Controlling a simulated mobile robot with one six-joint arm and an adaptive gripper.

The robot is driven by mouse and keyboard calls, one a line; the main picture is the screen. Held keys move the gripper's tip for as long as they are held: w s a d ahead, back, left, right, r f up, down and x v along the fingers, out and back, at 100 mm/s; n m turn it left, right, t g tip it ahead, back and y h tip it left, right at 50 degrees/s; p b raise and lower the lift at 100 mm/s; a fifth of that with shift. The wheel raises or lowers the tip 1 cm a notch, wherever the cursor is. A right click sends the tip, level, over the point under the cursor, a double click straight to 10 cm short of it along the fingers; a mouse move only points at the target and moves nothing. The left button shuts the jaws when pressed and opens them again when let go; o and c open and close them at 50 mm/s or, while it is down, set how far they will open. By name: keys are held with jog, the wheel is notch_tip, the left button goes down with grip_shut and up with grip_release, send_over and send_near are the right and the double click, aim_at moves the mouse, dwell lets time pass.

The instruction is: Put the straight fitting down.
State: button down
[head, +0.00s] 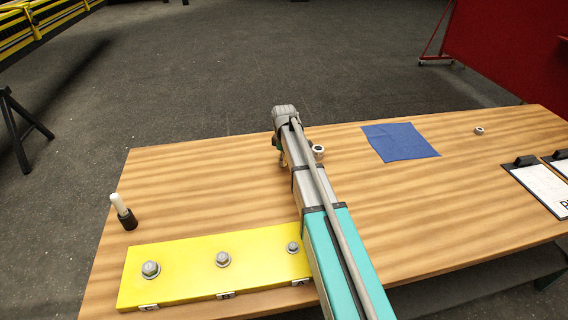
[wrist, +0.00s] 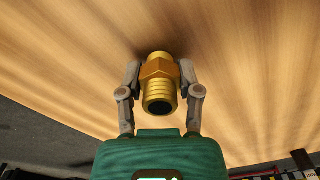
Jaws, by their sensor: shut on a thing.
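The straight fitting (wrist: 159,84) is a brass threaded piece with a hex collar, seen in the wrist view. My gripper (wrist: 159,76) is shut on it, one finger on each side of the hex. The fitting's threaded, hollow end faces the camera. The wooden table (wrist: 240,70) lies behind it; I cannot tell whether the fitting touches the wood. In the head view my arm reaches over the table (head: 230,180) to its far edge, and the gripper end is mostly hidden behind the arm's tip. The fitting cannot be made out there.
A yellow board (head: 190,277) with several bolts lies at the front left. A small round fitting (head: 318,152) sits close to my arm. A blue cloth (head: 399,142), a small nut (head: 479,131) and clipboards (head: 543,187) lie right.

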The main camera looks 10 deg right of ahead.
jog(key=shift+f, duration=0.15)
jog(key=shift+d+f, duration=0.1)
jog(key=shift+c, duration=1.4)
grip_release()
notch_tip(320, 180, up, 12)
jog(key=p, duration=1.2)
jog(key=shift+r, duration=0.2)
jog(key=shift+s, duration=0.1)
jog(key=s+a+m, duration=0.1)
jog(key=s+m, duration=1)
jog(key=s, duration=1.7)
jog(key=shift+a+m, duration=0.25)
jog(key=shift+m, duration=0.15)
